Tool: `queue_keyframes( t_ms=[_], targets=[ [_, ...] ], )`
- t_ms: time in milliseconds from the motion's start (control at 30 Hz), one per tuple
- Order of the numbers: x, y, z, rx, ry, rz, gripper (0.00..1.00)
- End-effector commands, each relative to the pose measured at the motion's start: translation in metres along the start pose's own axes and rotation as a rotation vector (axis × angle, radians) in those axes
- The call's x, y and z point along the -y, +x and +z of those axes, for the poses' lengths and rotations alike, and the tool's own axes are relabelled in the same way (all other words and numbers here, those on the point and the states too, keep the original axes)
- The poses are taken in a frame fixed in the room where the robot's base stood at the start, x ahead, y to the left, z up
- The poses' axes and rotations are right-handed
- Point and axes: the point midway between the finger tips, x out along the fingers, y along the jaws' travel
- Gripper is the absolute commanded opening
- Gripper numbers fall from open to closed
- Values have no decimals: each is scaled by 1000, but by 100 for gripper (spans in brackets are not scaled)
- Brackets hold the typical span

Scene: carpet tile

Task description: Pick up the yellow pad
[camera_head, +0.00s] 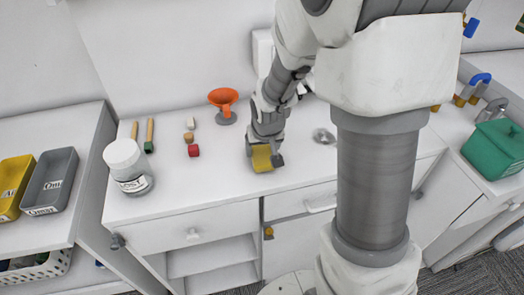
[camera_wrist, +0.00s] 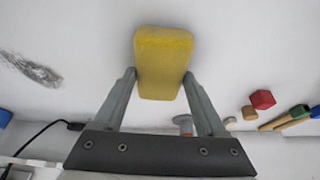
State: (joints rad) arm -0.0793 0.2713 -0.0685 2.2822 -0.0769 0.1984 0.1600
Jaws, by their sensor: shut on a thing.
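The yellow pad (camera_wrist: 162,62) is a rounded yellow block. In the wrist view it sits between the two fingertips of my gripper (camera_wrist: 160,82), which are shut on its sides. In the head view the pad (camera_head: 262,158) shows at the end of my gripper (camera_head: 265,150), over the white counter near its front edge. Part of the pad is hidden by the fingers. I cannot tell whether it touches the counter or is a little above it.
A grey scribble-like item (camera_head: 324,136) lies right. Yellow and grey trays (camera_head: 50,182) stand far left, a green box (camera_head: 495,148) far right.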

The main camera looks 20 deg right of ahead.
Motion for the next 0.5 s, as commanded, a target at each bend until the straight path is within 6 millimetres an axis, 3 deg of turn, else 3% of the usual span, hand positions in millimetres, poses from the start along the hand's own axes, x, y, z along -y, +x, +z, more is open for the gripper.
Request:
queue_keyframes(
  t_ms=[167, 333, 500],
  targets=[
    [0, -10, -5, -4, 0, 0, 20],
    [0, -38, -17, -8, 0, -1, 20],
    [-30, -53, -23, -4, 8, 2, 20]
  ],
)
